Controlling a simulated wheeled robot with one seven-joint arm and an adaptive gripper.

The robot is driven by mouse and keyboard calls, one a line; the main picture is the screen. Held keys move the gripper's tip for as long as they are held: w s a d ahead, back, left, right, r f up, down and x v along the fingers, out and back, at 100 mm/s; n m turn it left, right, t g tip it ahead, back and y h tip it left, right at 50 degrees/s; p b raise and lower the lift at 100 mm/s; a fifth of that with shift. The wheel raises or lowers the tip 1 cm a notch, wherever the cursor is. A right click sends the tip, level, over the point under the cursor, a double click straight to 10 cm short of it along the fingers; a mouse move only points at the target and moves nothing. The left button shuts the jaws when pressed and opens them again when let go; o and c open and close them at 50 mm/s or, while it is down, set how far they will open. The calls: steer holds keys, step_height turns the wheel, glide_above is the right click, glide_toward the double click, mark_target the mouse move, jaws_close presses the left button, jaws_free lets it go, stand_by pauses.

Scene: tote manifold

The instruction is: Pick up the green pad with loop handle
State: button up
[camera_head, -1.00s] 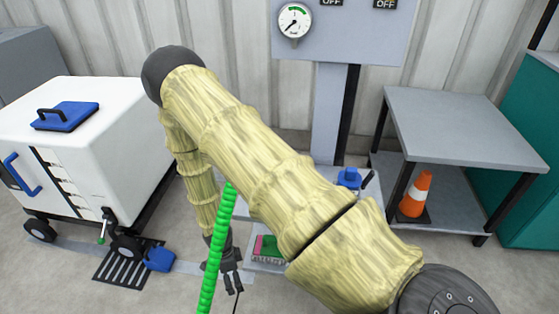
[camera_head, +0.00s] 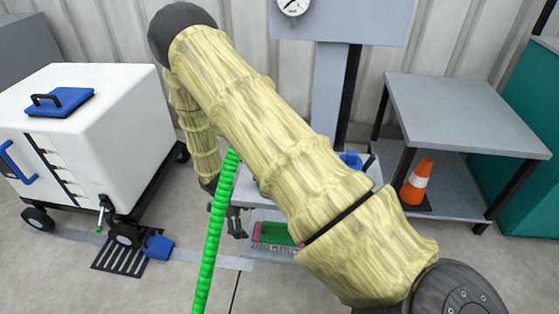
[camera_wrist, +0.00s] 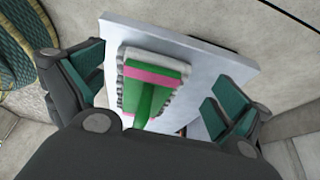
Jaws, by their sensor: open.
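The green pad (camera_head: 275,231) lies on a low grey shelf under the gauge stand, partly hidden behind my arm in the head view. In the wrist view the green pad (camera_wrist: 154,58) has a pink band across it and a green handle standing toward the camera; its loop is seen nearly end-on. My gripper (camera_head: 237,222) is just left of the pad in the head view, apart from it. In the wrist view my gripper (camera_wrist: 160,95) is open and empty, its teal-padded fingers on either side of the pad. My wrist housing hides the nearest part.
The gauge stand (camera_head: 335,100) rises behind the shelf. A white cart (camera_head: 90,110) with blue handles stands left, near a floor grate (camera_head: 120,257). A grey table (camera_head: 460,110) with an orange cone (camera_head: 417,182) stands right.

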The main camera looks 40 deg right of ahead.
mark_target(254, 232)
steer(key=shift+b+x, duration=0.7)
steer(key=shift+x, duration=1.55)
steer(key=shift+s+a, duration=0.15)
steer(key=shift+s, duration=0.05)
steer(key=c, duration=1.1)
steer(key=shift+r, duration=0.15)
steer(key=shift+r+p, duration=0.35)
steer(key=shift+r, duration=0.25)
step_height(254, 232, up, 2)
steer(key=shift+r+p, duration=0.1)
steer(key=shift+p, duration=0.35)
steer(key=w+a+p, duration=0.2)
steer(key=w+a, duration=0.9)
steer(key=w, duration=0.2)
steer(key=shift+w+a, duration=0.35)
